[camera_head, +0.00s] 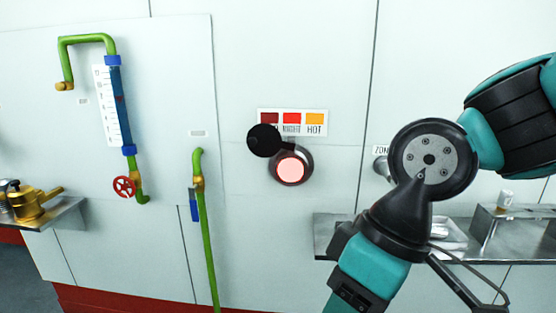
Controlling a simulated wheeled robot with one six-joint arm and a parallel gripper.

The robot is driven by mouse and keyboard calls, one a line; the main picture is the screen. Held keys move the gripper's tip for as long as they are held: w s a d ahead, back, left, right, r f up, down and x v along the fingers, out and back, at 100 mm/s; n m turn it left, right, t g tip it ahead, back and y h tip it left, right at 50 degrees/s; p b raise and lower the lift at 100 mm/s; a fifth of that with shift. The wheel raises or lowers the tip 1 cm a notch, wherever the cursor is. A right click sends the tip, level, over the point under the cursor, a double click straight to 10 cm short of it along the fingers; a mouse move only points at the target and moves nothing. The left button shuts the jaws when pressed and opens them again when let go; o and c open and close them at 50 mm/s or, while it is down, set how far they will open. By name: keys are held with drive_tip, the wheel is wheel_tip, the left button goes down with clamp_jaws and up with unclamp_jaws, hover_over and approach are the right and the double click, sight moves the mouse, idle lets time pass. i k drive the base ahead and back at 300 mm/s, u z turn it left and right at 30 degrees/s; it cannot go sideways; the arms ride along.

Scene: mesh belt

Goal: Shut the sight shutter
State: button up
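The sight shutter (264,140) is a round black disc on the white wall panel. It sits up and to the left of the round sight glass (290,170), which glows pale pink inside a dark metal rim. The shutter overlaps only the upper left edge of the rim, so the glass is uncovered and the shutter stands open. A short dark arm or hinge shows between the disc and the rim. My teal and black arm is to the right of the sight and apart from it. I cannot make out my gripper's fingertips in this view.
A colour label (292,122) is above the sight. A green pipe (207,240), gauge tube (119,105) and red handwheel (124,187) are at the left. A metal shelf (330,222) is partly behind my arm. A brass can (30,205) stands far left.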

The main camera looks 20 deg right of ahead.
sight(263, 140)
drive_tip(key=u, duration=0.4)
drive_tip(key=k, duration=0.55)
drive_tip(key=u, duration=0.5)
drive_tip(key=i, duration=0.6)
drive_tip(key=z, duration=0.7)
drive_tip(key=i, duration=0.95)
drive_tip(key=z, duration=0.3)
